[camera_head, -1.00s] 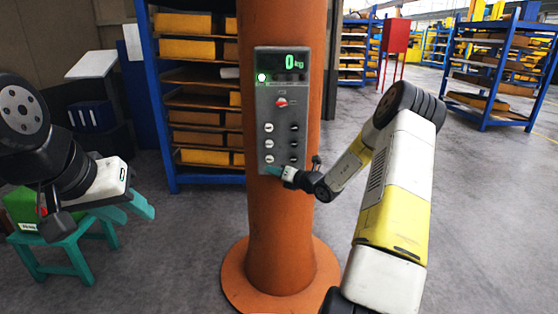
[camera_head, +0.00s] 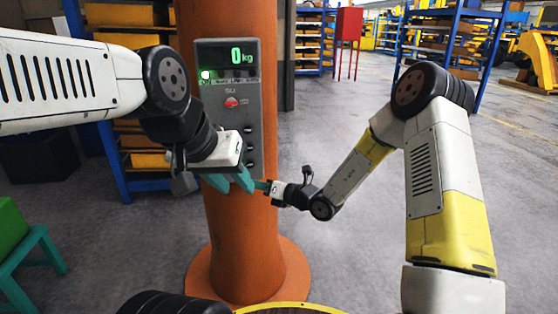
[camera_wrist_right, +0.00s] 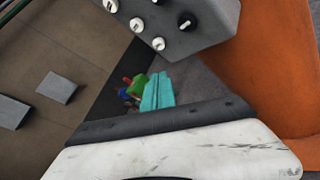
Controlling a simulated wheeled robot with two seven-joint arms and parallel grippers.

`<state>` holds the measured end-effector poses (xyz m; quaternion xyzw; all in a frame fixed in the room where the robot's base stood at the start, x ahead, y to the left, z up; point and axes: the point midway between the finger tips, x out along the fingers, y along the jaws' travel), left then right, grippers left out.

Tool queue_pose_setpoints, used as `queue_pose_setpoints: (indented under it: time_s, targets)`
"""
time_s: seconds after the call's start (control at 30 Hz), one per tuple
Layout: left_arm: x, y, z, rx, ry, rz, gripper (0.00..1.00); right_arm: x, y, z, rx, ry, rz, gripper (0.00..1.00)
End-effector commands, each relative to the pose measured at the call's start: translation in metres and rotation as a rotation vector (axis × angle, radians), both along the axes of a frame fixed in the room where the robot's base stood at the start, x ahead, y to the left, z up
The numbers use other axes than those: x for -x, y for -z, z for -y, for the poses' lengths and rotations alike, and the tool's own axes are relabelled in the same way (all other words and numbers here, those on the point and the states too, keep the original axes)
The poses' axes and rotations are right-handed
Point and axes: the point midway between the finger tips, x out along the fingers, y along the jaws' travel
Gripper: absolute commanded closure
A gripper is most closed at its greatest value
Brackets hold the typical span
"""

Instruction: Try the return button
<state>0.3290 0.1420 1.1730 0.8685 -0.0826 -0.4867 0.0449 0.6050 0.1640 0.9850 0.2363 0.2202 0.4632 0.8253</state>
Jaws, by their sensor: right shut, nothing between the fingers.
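A grey control panel (camera_head: 240,85) is fixed to the orange column (camera_head: 245,245). Its display (camera_head: 236,55) reads 0 kg, a green lamp (camera_head: 205,75) is lit, and a red control (camera_head: 231,101) sits below. My left gripper (camera_head: 230,182), teal-fingered, is in front of the panel's lower part with its fingers spread and empty. It hides the lower-left buttons. My right gripper (camera_head: 263,186) is shut and empty just below the panel's lower right. In the right wrist view its shut fingers (camera_wrist_right: 157,92) are apart from the white and black buttons (camera_wrist_right: 160,20). I cannot tell which is the return button.
A green box (camera_head: 10,225) on a teal stand (camera_head: 30,265) is at the left edge. Blue racks with yellow bins (camera_head: 120,15) stand behind the column. A red cabinet (camera_head: 349,24) stands farther back. The floor at right is clear.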

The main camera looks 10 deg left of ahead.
Motion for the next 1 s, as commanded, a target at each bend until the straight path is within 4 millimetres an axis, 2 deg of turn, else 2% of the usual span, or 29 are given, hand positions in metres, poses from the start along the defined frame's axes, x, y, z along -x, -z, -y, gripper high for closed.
queue_pose_setpoints:
  time_s: [0.3, 0.47, 1.0]
  targets:
    - [0.0, 0.0, 0.0, 0.0, 0.0, 0.0, 0.64, -0.001, 0.0, 0.0, -0.001, 0.001, 0.0, 1.0]
    - [0.0, 0.0, 0.0, 0.0, 0.0, 0.0, 0.64, -0.009, 0.0, -0.002, -0.001, 0.001, 0.002, 1.0]
    - [0.0, 0.0, 0.0, 0.0, 0.0, 0.0, 0.64, -0.075, 0.0, -0.021, -0.002, 0.0, 0.001, 1.0]
